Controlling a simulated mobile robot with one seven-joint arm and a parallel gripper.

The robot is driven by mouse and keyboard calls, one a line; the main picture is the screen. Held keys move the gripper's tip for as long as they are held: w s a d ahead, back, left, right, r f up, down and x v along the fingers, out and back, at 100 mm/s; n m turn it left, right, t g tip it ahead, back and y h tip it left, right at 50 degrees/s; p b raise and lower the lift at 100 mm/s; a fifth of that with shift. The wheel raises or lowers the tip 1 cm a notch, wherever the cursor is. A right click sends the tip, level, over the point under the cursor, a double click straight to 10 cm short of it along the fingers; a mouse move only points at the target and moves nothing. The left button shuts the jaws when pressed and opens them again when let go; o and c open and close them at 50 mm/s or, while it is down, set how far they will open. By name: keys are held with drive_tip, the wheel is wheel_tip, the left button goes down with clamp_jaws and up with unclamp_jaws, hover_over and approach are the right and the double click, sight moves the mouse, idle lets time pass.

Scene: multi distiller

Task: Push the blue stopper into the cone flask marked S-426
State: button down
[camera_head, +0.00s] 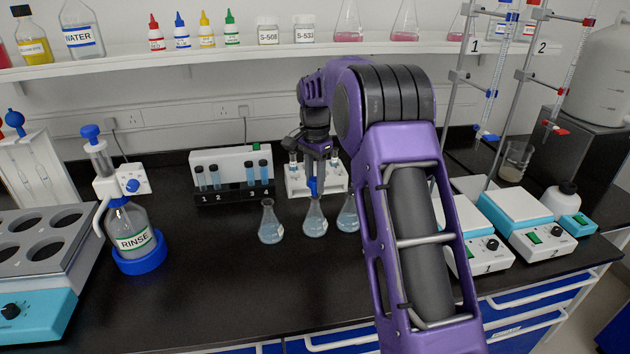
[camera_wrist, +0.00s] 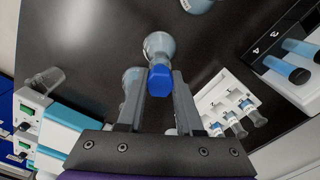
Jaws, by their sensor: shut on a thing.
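My gripper (camera_head: 314,178) points down over the middle one of three cone flasks. It is shut on the blue stopper (camera_head: 313,187), which shows between the fingers in the wrist view (camera_wrist: 160,81). The middle flask (camera_head: 315,222) holds pale blue liquid and stands upright; in the wrist view its body (camera_wrist: 158,45) lies beyond the stopper. The stopper is in line with the flask's mouth, but I cannot tell whether it is inside the neck or just above. Left flask (camera_head: 270,226) and right flask (camera_head: 347,217) stand beside it. The flask labels are too small to read.
A white rack with vials (camera_head: 299,184) stands close behind the flasks. A tube rack (camera_head: 232,190) is behind to the left. The bench in front of the flasks is clear.

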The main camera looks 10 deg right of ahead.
drive_tip(key=shift+f+b, duration=0.4)
drive_tip(key=shift+f, duration=0.5)
drive_tip(key=shift+c, duration=2.4)
unclamp_jaws()
wheel_tip(320, 180, up, 17)
drive_tip(key=p, duration=0.2)
drive_tip(key=shift+r, duration=0.2)
